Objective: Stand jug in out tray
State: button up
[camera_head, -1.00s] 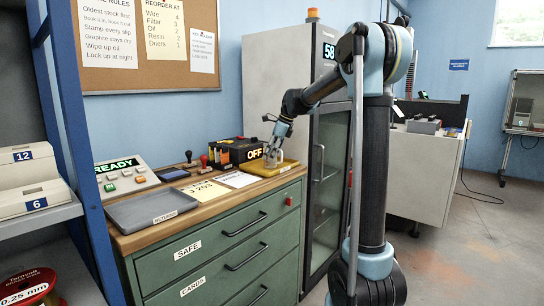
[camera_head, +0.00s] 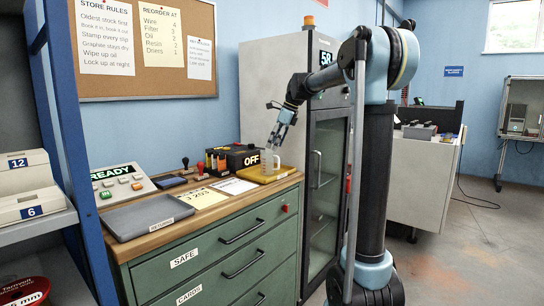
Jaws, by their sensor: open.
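The jug (camera_head: 267,163) is a small clear vessel with a handle on its right side. It stands upright in the yellow tray (camera_head: 286,174) at the right end of the bench top. My gripper (camera_head: 273,146) is open and empty, pointing down just above the jug's rim. A small gap or light overlap shows between fingertips and rim; I cannot tell if they touch. Writing on the yellow tray is too small to read.
A black box marked OFF (camera_head: 240,157) stands close behind and left of the yellow tray. Paper cards (camera_head: 203,197) lie in front. A grey tray (camera_head: 147,215) and a READY panel (camera_head: 122,184) are at left. A tall cabinet (camera_head: 290,90) rises behind the bench.

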jog(key=v, duration=0.3)
jog(key=shift+s+d+r, duration=0.1)
jog(key=shift+d+r, duration=0.1)
jog(key=shift+r, duration=0.05)
jog(key=s+d+f+n+h, duration=0.1)
jog(key=s+d+f+n, duration=0.5)
jog(key=s+f, duration=0.4)
jog(key=s+d+f+n+h, duration=0.2)
jog(key=s+d+f+n, duration=0.4)
jog(key=s+f, duration=0.5)
jog(key=s+d+f+n+t+h, duration=0.1)
jog(key=s+d+f+n, duration=0.6)
jog(key=s, duration=1.2)
notch_tip(320, 180, down, 4)
jog(key=shift+r+n, duration=0.15)
jog(key=shift+n, duration=0.65)
jog(key=shift+d, duration=0.1)
